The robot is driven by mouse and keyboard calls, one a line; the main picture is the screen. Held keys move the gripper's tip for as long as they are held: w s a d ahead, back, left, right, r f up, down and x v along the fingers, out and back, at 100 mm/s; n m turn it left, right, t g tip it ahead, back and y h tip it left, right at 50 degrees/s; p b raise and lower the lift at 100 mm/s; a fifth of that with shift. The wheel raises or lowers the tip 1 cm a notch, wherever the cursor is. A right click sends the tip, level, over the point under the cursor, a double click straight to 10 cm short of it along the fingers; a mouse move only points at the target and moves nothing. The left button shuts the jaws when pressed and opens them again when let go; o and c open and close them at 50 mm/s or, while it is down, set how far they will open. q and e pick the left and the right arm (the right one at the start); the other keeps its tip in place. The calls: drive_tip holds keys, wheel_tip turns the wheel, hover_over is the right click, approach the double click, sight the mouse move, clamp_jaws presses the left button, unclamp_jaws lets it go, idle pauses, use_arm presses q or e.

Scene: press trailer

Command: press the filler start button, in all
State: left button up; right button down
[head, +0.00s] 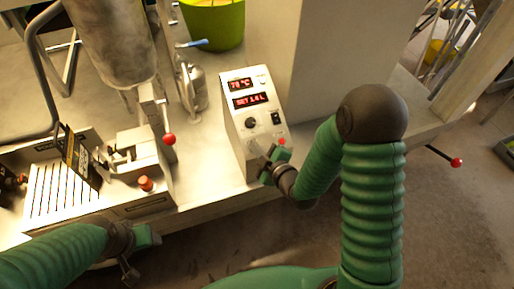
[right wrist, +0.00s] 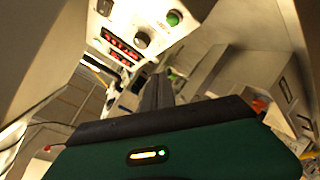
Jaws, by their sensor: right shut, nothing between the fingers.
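A white control box (head: 236,105) with two red displays stands on the bench in the head view. A black knob (head: 250,122), a dark switch (head: 275,118) and a small red button (head: 281,141) are on its sloping face. A round green button (right wrist: 173,18) shows on the panel in the right wrist view; in the head view my right gripper seems to cover it. My right gripper (head: 268,163) is shut and empty at the box's lower front; its fingers also show in the wrist view (right wrist: 158,92). I cannot tell whether it touches the panel. My left gripper (head: 148,235) is low, before the bench.
A slotted tray (head: 60,195) and a white unit with an orange-red button (head: 146,184) stand left. A red-tipped lever (head: 169,139), a metal vessel (head: 110,40) and a green bucket (head: 214,22) are behind. A white wall rises behind the box. Floor is open at right.

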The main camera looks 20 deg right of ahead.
use_arm(q)
drive_tip(key=d, duration=0.4)
drive_tip(key=f+b, duration=0.2)
drive_tip(key=a+f+b, duration=0.1)
drive_tip(key=b, duration=0.1)
drive_tip(key=f+b, duration=0.2)
drive_tip(key=shift+w+a+f, duration=0.15)
drive_tip(key=shift+a+f, duration=0.15)
drive_tip(key=shift+a, duration=0.1)
use_arm(e)
drive_tip(key=w+d+f, duration=0.2)
drive_tip(key=w+f, duration=0.2)
drive_tip(key=f, duration=0.3)
drive_tip(key=shift+w+f+t, duration=0.15)
drive_tip(key=shift+t, duration=0.15)
use_arm(q)
drive_tip(key=shift+d, duration=0.25)
use_arm(e)
drive_tip(key=shift+d, duration=0.2)
